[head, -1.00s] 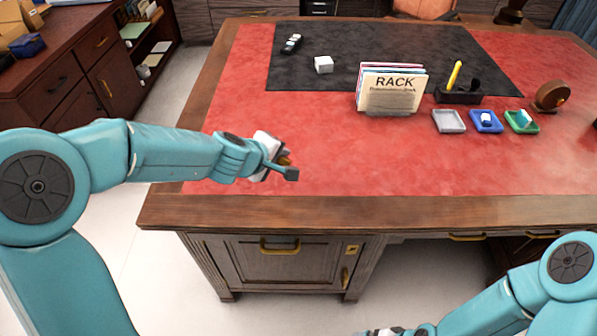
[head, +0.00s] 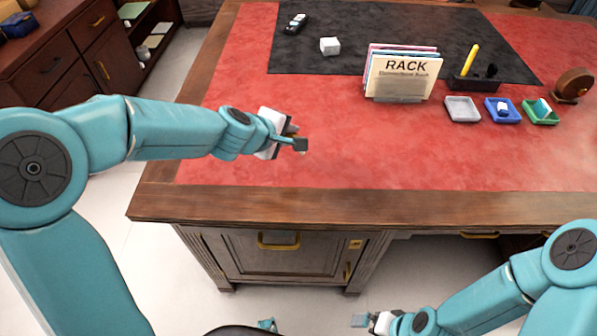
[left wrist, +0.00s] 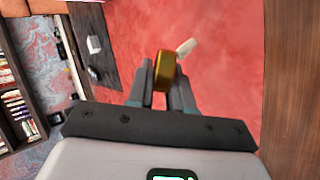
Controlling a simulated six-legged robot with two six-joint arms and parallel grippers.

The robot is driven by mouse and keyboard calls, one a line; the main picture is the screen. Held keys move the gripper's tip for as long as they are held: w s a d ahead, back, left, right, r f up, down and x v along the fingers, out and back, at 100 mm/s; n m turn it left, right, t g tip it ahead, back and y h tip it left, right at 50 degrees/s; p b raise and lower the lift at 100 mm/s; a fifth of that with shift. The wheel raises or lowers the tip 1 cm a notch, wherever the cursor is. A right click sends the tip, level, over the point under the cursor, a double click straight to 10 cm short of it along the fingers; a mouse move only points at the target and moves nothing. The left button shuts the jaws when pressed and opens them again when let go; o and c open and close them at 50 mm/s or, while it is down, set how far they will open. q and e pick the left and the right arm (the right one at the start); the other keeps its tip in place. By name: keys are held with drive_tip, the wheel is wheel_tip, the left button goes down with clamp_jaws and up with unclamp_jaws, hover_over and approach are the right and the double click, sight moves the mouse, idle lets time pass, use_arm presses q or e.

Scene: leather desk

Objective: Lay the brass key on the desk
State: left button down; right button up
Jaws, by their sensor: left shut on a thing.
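My left gripper (head: 298,143) is shut on the brass key (left wrist: 165,72), above the red leather near the desk's front left. In the left wrist view a thick gold part stands between the fingertips (left wrist: 163,85). A small pale piece (left wrist: 186,47) shows just beyond it; I cannot tell if it belongs to the key. In the head view the fingers mostly hide the key. The desk (head: 230,205) has a wooden edge and a red top. My right gripper (head: 370,320) is low in front of the desk, too small to judge.
A black mat (head: 375,45) holds a white cube (head: 330,46) and a dark device (head: 296,23). A card rack (head: 402,75), pen holder (head: 475,82), grey tray (head: 462,110), blue tray (head: 503,112) and green tray (head: 540,113) stand farther right. The front red leather is clear.

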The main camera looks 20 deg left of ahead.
use_arm(q)
wheel_tip(320, 180, down, 8)
drive_tip(key=b, duration=0.6)
drive_tip(key=shift+w+r, duration=0.1)
drive_tip(key=shift+w, duration=0.05)
drive_tip(key=shift+s+r, duration=0.25)
drive_tip(key=shift+r, duration=0.1)
drive_tip(key=c, duration=1.2)
unclamp_jaws()
drive_tip(key=shift+w, duration=0.1)
drive_tip(key=shift+o, duration=0.2)
drive_tip(key=shift+w+f, duration=0.15)
drive_tip(key=p+v, duration=0.3)
drive_tip(key=v, duration=0.5)
use_arm(e)
wheel_tip(320, 180, down, 4)
drive_tip(key=shift+s, duration=0.1)
